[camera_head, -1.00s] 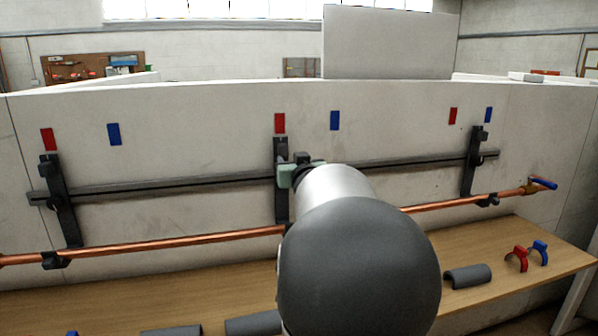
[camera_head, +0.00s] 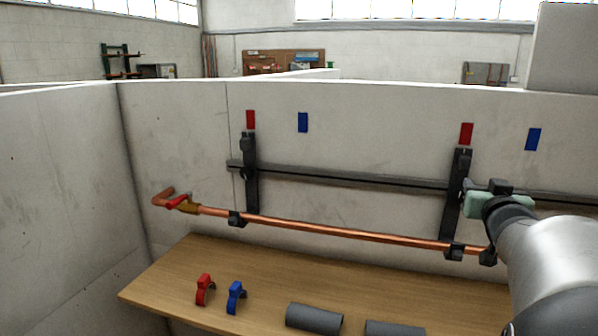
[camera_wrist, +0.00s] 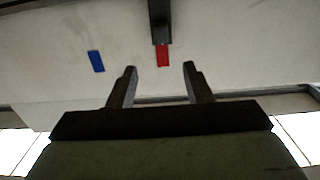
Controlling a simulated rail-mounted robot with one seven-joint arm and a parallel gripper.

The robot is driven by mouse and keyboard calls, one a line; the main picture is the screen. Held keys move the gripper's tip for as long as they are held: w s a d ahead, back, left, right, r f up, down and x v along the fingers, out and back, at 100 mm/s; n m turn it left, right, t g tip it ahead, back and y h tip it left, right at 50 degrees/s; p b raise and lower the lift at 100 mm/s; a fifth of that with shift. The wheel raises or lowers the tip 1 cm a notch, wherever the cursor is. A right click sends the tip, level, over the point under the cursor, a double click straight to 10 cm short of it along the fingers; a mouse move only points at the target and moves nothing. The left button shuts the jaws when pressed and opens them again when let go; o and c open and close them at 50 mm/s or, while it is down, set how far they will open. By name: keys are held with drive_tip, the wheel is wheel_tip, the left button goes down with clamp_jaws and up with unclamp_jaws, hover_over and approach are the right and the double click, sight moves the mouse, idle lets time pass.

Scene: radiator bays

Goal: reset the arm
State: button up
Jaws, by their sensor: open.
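My gripper (camera_wrist: 160,72) shows in the wrist view with its two dark fingers apart and nothing between them. The fingertips are hard to make out in the head view.
A copper pipe (camera_head: 340,231) runs along the wall in clips, with a red-handled valve (camera_head: 178,202) at its left end. On the wooden bench (camera_head: 190,262) are a red clip (camera_head: 204,289), a blue clip (camera_head: 235,297) and grey half-shells (camera_head: 314,318). A dark rail (camera_head: 350,180) crosses the wall.

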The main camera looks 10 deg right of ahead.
drive_tip(key=s+a+f+n+g+y+p, duration=0.1)
drive_tip(key=a+f+g+y+p, duration=0.15)
drive_tip(key=a+f, duration=0.5)
drive_tip(key=a+f+g+y+p, duration=0.2)
drive_tip(key=a+f+g, duration=0.25)
drive_tip(key=a, duration=0.65)
drive_tip(key=s+a+f+n+g+y+p, duration=0.1)
drive_tip(key=s+a+f+g, duration=0.3)
drive_tip(key=s+a, duration=0.5)
drive_tip(key=s+a+f+n+g+y+p, duration=0.1)
drive_tip(key=s+a+f+n+g+y, duration=0.2)
drive_tip(key=s+a, duration=0.6)
drive_tip(key=shift+a+f+n+g+y, duration=0.4)
drive_tip(key=shift+f+n+g, duration=0.25)
drive_tip(key=shift+f, duration=0.25)
